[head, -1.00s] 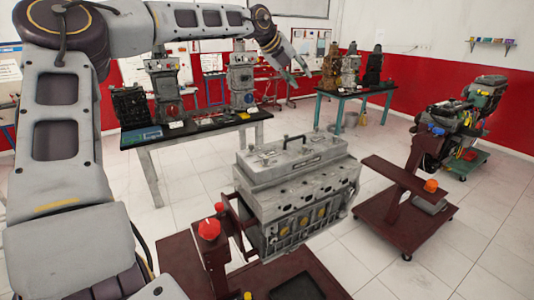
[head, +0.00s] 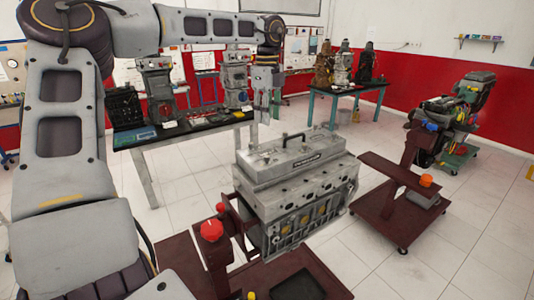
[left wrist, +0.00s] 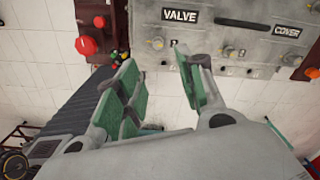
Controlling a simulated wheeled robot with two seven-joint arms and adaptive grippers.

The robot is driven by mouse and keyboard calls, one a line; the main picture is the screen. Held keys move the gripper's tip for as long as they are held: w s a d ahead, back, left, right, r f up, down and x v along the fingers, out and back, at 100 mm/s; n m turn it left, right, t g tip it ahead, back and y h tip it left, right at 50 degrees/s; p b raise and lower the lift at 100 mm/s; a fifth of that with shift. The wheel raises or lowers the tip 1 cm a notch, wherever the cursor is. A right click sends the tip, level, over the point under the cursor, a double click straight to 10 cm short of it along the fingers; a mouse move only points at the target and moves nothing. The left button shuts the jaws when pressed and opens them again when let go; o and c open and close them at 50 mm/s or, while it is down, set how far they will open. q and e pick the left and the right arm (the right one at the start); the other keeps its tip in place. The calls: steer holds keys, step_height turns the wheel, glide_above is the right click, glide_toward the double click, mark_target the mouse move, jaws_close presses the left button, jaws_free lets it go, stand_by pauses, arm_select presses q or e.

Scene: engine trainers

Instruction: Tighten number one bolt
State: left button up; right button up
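The grey engine block (head: 298,190) sits on a dark red stand in the middle of the head view. Its top cover carries a black handle and several bolts. In the left wrist view the cover (left wrist: 205,15) shows the labels VALVE and COVER, with bolts such as one left of centre (left wrist: 158,42) and one further right (left wrist: 228,51). I cannot tell which is number one. My left gripper (head: 266,112) points down above the far side of the engine in the head view. Its green-padded fingers (left wrist: 165,75) are apart and empty in the wrist view. My right gripper is not in view.
A red knob (head: 211,230) stands on the stand's left side. A black-topped table (head: 190,130) with engine parts is behind. A second dark red stand (head: 395,215) with an orange knob is at right. White floor lies between.

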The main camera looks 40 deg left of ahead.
mark_target(267, 156)
arm_select(q)
steer(key=shift+s+n, duration=0.15)
steer(key=shift+n, duration=0.65)
steer(key=shift+f, duration=0.15)
steer(key=shift+f+p, duration=1.3)
steer(key=shift+f, duration=5.45)
steer(key=shift+c, duration=0.4)
jaws_close()
